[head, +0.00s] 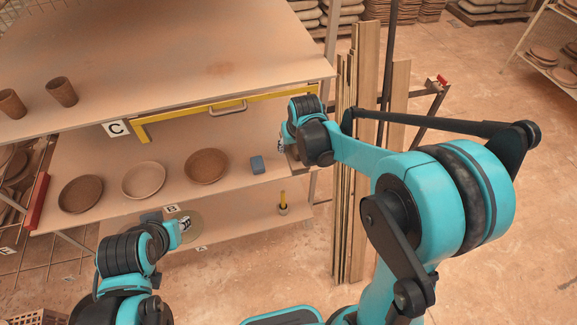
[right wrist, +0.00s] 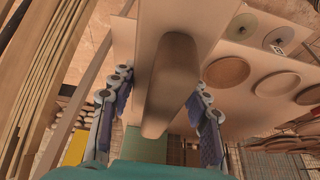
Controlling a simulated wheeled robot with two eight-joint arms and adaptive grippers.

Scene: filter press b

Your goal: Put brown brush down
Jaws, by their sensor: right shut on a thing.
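The brown brush (right wrist: 170,85) shows large in the right wrist view, between the two fingers of my right gripper (right wrist: 160,112), which is shut on it. The brush is mostly hidden there by the gripper and arm. My left gripper (head: 185,224) is low at the left, in front of the lower shelf by the B label; its jaws are too small to judge.
A yellow-handled tool (head: 283,203) stands on the lower shelf. Two brown cups (head: 62,91) stand on the top shelf. Upright wooden boards (head: 356,200) are close right of the shelves.

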